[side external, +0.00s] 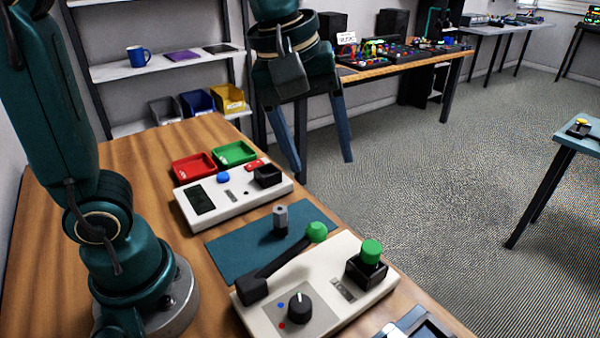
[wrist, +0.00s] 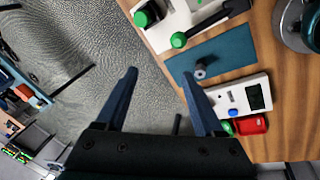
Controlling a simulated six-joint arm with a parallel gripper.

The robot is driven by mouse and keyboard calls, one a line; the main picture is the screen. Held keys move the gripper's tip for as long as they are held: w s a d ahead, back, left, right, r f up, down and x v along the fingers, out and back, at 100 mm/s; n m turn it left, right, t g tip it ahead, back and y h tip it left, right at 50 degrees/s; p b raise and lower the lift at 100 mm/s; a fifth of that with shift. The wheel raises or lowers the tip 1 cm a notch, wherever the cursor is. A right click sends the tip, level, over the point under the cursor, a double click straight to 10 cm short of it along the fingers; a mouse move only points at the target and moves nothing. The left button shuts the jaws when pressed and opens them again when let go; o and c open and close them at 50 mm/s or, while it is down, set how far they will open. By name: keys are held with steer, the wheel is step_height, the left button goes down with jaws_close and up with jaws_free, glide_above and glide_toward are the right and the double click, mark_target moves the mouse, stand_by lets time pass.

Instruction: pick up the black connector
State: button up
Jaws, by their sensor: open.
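A small connector-like piece (side external: 280,217), grey on top with a black lower part, stands on the teal mat (side external: 230,255). I take it for the black connector, though its dark part is small in view. In the wrist view the piece (wrist: 200,70) lies to the right of the fingers, on the teal mat (wrist: 236,48). My gripper (side external: 323,165) is open and empty, raised above table level and apart from the piece. In the wrist view its fingers (wrist: 159,73) point over the floor beside the table edge.
A white box with a green-knobbed lever (side external: 317,232) and a green button (side external: 371,251) stands in front of the mat. Another white box (side external: 227,208) with a black socket (side external: 267,176) stands behind it. Red (side external: 194,167) and green (side external: 234,153) trays sit farther back.

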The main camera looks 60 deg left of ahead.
steer(key=w+d+f+n+g, duration=0.2)
steer(key=w+d+f, duration=0.2)
steer(key=m+g, duration=0.1)
glide_above(372, 247)
steer(key=shift+y, duration=0.3)
step_height(372, 247, down, 5)
steer(key=shift+w+a+f, duration=0.1)
steer(key=shift+f, duration=2.7)
jaws_close()
